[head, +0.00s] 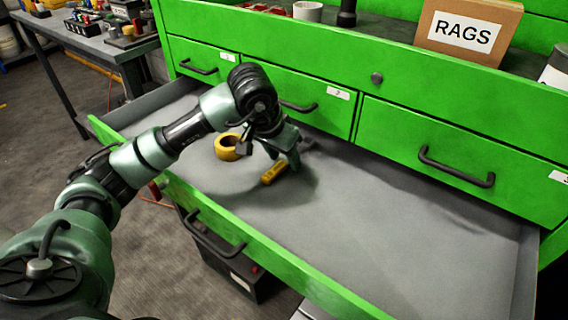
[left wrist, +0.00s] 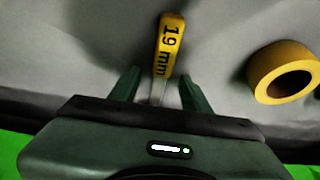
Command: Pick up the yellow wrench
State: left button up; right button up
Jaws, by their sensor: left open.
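The yellow wrench (head: 273,173) lies in the open green drawer, on its grey floor. In the left wrist view its yellow handle (left wrist: 168,46), marked "19 mm", points away from me, and its thin grey part reaches back between the fingers. My left gripper (head: 282,158) is low in the drawer over the wrench. In the left wrist view the left gripper (left wrist: 160,88) is open, with one finger on each side of the wrench and visible gaps. The wrench's near end is hidden by the gripper body. My right gripper is not in view.
A yellow tape roll (head: 228,147) lies just left of the wrench; it also shows in the left wrist view (left wrist: 283,73). The open drawer's front wall (head: 262,252) stands nearest me. The drawer's right part is empty. A rags box (head: 468,30) sits on the cabinet.

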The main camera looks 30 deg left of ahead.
pick_arm(q)
grip_shut()
jog(key=shift+r, duration=0.15)
